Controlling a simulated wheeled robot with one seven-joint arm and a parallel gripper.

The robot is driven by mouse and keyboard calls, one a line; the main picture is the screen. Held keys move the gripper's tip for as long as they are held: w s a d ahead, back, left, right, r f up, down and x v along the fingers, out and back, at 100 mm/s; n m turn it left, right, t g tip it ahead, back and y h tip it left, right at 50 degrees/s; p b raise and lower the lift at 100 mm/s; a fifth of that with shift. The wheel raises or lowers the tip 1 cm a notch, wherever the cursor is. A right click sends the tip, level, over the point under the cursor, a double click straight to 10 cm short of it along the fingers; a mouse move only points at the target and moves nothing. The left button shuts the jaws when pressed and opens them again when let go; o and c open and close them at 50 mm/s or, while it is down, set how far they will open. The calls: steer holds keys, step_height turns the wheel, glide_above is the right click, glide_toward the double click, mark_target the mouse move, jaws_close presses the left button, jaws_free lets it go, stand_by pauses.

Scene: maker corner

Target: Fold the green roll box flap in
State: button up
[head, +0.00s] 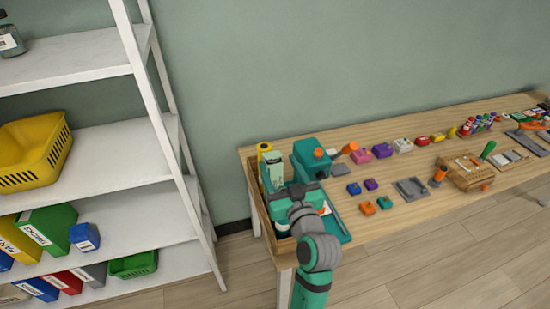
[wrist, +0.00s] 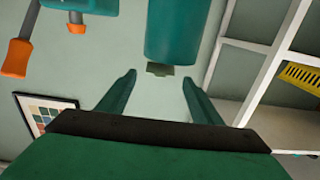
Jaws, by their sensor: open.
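A teal-green roll box (wrist: 172,30) shows at the top middle of the wrist view, which looks turned upside down. A small olive flap (wrist: 160,70) sticks out from its end. In the head view, what looks like the same box (head: 273,172) stands at the table's left end, partly hidden by my gripper (head: 285,182). My gripper also shows in the wrist view (wrist: 160,79). Its two green fingers are apart with nothing between them. The flap is between and beyond the fingertips in the picture; I cannot tell whether either finger touches it.
A teal machine with an orange knob (head: 312,158) stands right of the box. A wooden crate (head: 256,192) is at the table's left end. Several small coloured blocks and a grey tray (head: 411,189) lie further right. White shelves (head: 100,147) stand left, with a gap before the table.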

mark_target(274, 158)
steer(key=shift+x, duration=1.95)
steer(key=shift+c, duration=0.3)
steer(key=c, duration=1)
steer(key=shift+a+f+t, duration=0.1)
steer(key=shift+f+t, duration=0.15)
steer(key=shift+t, duration=0.05)
steer(key=shift+s+f+t, duration=0.1)
steer(key=shift+s+t, duration=0.05)
steer(key=shift+t, duration=0.15)
steer(key=o, duration=1.1)
steer(key=shift+c, duration=0.2)
